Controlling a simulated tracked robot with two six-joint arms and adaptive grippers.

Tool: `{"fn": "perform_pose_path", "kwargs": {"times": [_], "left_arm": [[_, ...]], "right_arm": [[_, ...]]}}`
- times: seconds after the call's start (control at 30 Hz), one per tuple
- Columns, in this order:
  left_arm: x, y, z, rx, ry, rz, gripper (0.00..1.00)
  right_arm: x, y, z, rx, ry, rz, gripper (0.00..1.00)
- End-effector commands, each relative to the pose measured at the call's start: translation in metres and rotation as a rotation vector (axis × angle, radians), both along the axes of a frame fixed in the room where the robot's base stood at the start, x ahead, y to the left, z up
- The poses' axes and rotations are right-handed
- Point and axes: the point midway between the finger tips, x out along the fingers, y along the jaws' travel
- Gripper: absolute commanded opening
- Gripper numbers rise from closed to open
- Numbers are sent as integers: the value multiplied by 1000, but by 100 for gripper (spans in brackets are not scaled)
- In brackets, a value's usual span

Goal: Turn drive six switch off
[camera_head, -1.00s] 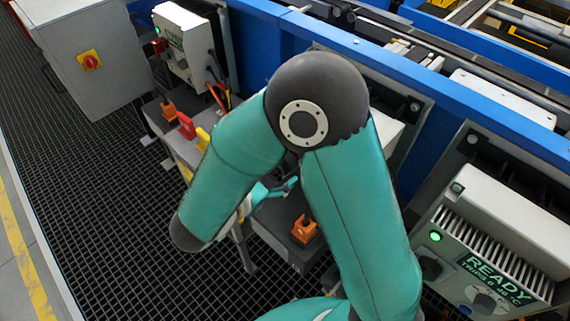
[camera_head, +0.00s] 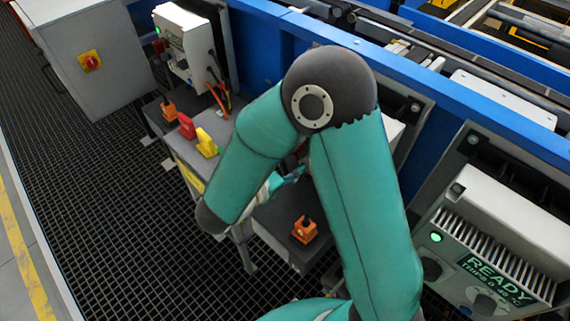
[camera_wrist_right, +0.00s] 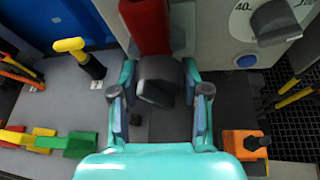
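My right gripper (camera_head: 288,178) shows in part behind my forearm, near the drive behind my elbow. In the right wrist view its two fingers (camera_wrist_right: 160,108) are apart. A black knob-like handle (camera_wrist_right: 157,78) lies between and a little beyond them, below a red upright part (camera_wrist_right: 147,25). I cannot tell whether the fingers touch it. A grey drive face with a black dial (camera_wrist_right: 275,22) and a blue button (camera_wrist_right: 247,62) is to the right. No drive number is readable, so I cannot tell which is six. My left gripper is not in view.
A drive (camera_head: 490,255) at the right reads READY with a green lamp. Another drive (camera_head: 185,42) stands at the back left beside a grey cabinet (camera_head: 88,60). Grating covers the floor.

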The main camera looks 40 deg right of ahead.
Motion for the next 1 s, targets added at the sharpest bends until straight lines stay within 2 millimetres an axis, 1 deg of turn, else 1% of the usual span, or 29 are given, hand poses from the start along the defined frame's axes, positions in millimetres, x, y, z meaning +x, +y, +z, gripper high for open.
{"fn": "perform_pose_path", "kwargs": {"times": [0.03,0.07,0.17,0.27,0.4,0.5,0.63,0.9,0.93,1.0], "left_arm": [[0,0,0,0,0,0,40],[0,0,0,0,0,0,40],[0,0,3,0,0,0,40],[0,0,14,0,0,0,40],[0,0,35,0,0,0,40],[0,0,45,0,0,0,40],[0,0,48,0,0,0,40],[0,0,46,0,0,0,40],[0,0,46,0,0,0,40],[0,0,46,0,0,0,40]], "right_arm": [[0,0,0,0,0,-1,16],[0,0,0,0,0,-1,11],[0,0,1,-1,11,-2,11],[0,0,5,-6,67,-3,11],[0,0,7,-17,213,-3,11],[0,0,5,-24,307,-3,11],[0,0,2,-28,369,-2,11],[0,0,0,-30,372,0,11],[0,0,0,-30,372,0,49],[0,0,0,-30,371,-1,61]]}}
